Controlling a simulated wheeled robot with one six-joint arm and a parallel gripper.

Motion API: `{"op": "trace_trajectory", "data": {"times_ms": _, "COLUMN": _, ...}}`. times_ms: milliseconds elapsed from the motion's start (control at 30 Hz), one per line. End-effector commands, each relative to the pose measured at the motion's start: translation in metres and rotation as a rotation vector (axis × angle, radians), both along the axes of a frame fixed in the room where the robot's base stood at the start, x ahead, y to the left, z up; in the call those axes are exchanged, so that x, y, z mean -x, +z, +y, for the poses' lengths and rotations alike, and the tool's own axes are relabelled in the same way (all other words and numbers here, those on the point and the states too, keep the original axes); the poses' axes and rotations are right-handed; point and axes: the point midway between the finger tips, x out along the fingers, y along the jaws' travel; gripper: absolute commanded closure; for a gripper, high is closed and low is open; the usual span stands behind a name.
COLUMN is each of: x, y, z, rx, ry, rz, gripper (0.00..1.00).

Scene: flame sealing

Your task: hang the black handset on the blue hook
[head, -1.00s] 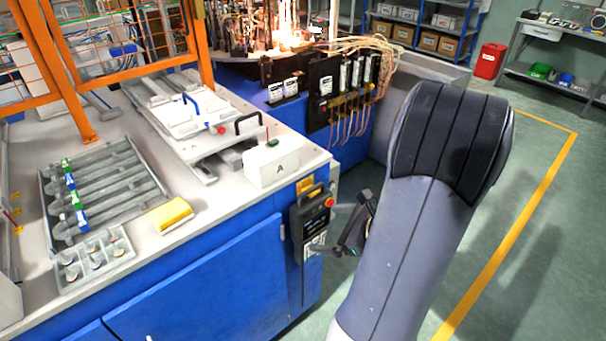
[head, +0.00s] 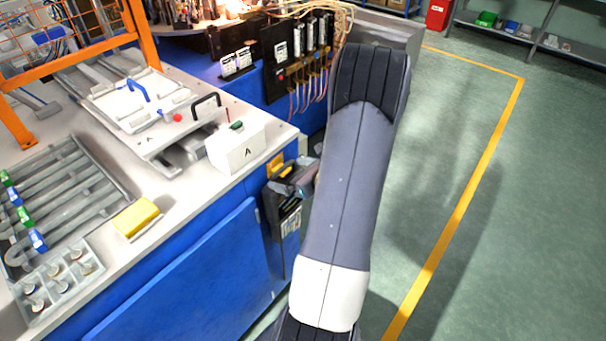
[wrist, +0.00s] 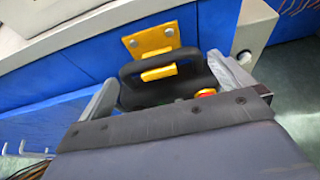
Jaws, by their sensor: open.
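The black handset (head: 289,222) is upright against the blue front of the bench, below its top edge. In the wrist view its black loop handle (wrist: 127,77) appears hung over a yellow hook (wrist: 158,73) on a yellow plate. The hook also shows in the head view (head: 275,164). A red button (wrist: 205,93) shows on the handset; its lower body is hidden by my gripper there. My gripper (wrist: 168,92) is open, its grey fingers on either side of the handset's top. Contact cannot be told. I see no blue hook.
The bench top (head: 190,215) overhangs close above the handset. A white box marked A (head: 236,148) stands near its edge, with a yellow block (head: 137,218) to the left. Green floor (head: 440,190) to the right is clear.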

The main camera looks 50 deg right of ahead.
Motion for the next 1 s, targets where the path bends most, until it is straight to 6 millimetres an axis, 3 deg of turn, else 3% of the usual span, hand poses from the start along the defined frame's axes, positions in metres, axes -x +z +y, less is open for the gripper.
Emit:
{"op": "trace_trajectory", "data": {"times_ms": 200, "x": -0.016, "y": -0.006, "z": 0.002, "rx": 0.001, "ry": 0.001, "rz": 0.000, "gripper": 0.00}}
{"op": "trace_trajectory", "data": {"times_ms": 500, "x": -0.017, "y": -0.007, "z": 0.001, "rx": 0.001, "ry": 0.000, "rz": 0.000, "gripper": 0.00}}
{"op": "trace_trajectory", "data": {"times_ms": 1000, "x": -0.017, "y": -0.007, "z": 0.001, "rx": 0.001, "ry": 0.000, "rz": 0.000, "gripper": 0.41}}
